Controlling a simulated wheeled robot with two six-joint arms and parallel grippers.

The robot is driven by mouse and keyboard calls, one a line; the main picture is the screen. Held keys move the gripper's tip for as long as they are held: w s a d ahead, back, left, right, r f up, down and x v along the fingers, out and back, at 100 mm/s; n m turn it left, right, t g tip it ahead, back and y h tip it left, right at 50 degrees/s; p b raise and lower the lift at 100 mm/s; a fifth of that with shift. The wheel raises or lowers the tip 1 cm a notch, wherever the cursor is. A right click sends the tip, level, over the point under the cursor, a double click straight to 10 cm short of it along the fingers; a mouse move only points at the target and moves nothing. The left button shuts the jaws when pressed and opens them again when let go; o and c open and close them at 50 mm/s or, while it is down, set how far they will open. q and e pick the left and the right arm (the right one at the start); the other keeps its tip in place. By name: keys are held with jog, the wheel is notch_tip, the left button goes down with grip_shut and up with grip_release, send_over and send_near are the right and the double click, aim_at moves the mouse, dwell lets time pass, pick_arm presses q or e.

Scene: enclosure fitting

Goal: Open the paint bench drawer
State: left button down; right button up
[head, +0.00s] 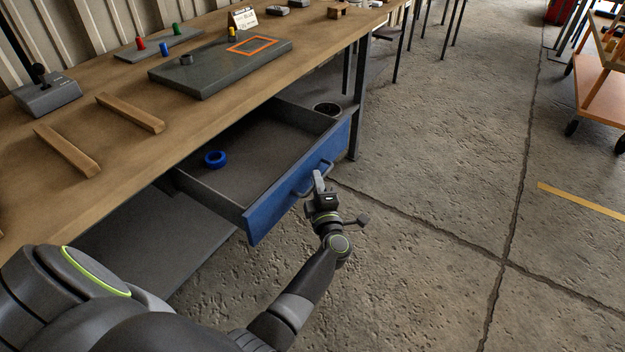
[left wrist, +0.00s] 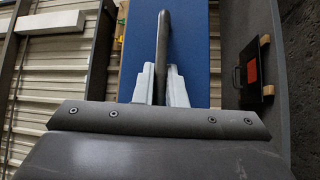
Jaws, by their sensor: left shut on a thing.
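The paint bench drawer (head: 298,192) has a blue front and a dark grey inside. It stands pulled out from under the wooden bench top (head: 78,118), and its inside shows. A blue ring (head: 215,158) lies on the drawer floor. My left gripper (head: 319,182) is at the drawer front, shut on the drawer handle (head: 308,184). In the left wrist view the two pale fingers (left wrist: 160,85) sit on either side of the handle bar (left wrist: 163,42), with the blue drawer front (left wrist: 196,40) behind. My right gripper is not in view.
On the bench top are a grey plate (head: 220,68) with an orange outline, two wooden bars (head: 130,112), a joystick box (head: 46,94) and a rack with coloured pegs (head: 160,44). An orange cart (head: 590,90) stands far right.

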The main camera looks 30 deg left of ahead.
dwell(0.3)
pick_arm(q)
jog(key=c, duration=1.5)
grip_release()
